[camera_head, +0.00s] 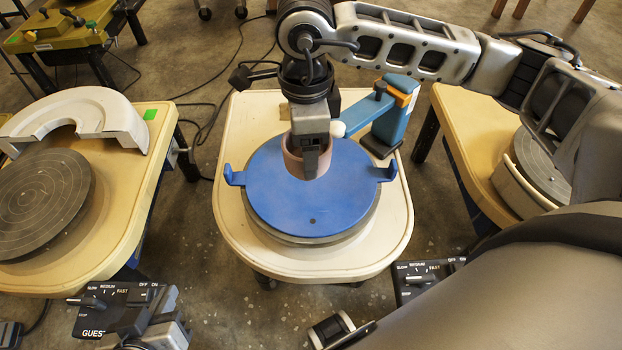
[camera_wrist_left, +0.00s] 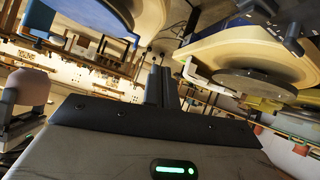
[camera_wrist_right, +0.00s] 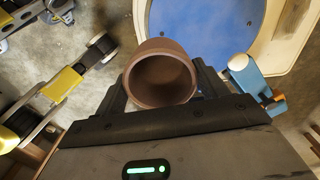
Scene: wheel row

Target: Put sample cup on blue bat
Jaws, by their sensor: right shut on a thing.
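The sample cup is a reddish-brown cup (camera_head: 293,163) with a round open mouth, held in my right gripper (camera_head: 312,150). In the right wrist view the cup (camera_wrist_right: 160,75) sits between the two fingers of my right gripper (camera_wrist_right: 162,88), its mouth facing the camera. The blue bat (camera_head: 310,200) is a round disc with two side lugs, on the middle wheel; it also shows in the right wrist view (camera_wrist_right: 205,25). The cup overlaps the bat's far part in the head view; I cannot tell whether they touch. My left gripper (camera_head: 130,320) is at the bottom left; its fingers are together in the left wrist view (camera_wrist_left: 161,86).
A blue and orange tool-like post (camera_head: 393,115) stands at the back right of the middle wheel table (camera_head: 232,130). The left wheel table holds a grey wheel head (camera_head: 40,200) and a cream half-ring splash guard (camera_head: 95,110). Speed control boxes (camera_head: 425,275) sit in front.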

